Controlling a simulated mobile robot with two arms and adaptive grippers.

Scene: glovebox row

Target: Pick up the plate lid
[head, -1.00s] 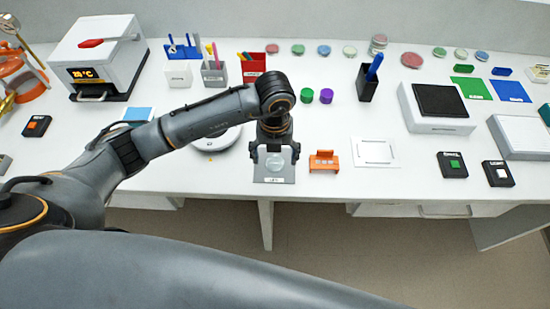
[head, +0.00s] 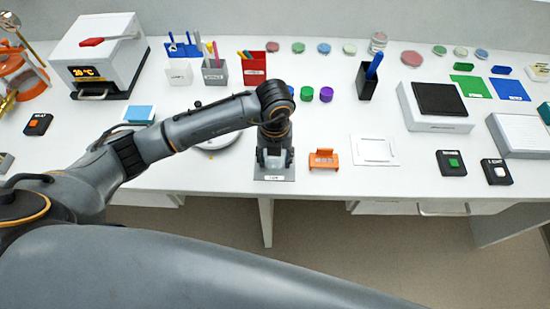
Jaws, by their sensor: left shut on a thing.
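My left gripper (head: 274,160) points down over a grey labelled mat (head: 275,176) near the table's front edge. Its fingers are close together, shut on the plate lid. The lid is a clear round piece, and the fingers and wrist now hide nearly all of it. I cannot tell whether the lid is touching the mat or clear of it. My right gripper is not in view.
An orange holder (head: 323,159) stands just right of the mat, with a white square sheet (head: 374,151) beyond it. Purple and green caps (head: 326,94) stand behind.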

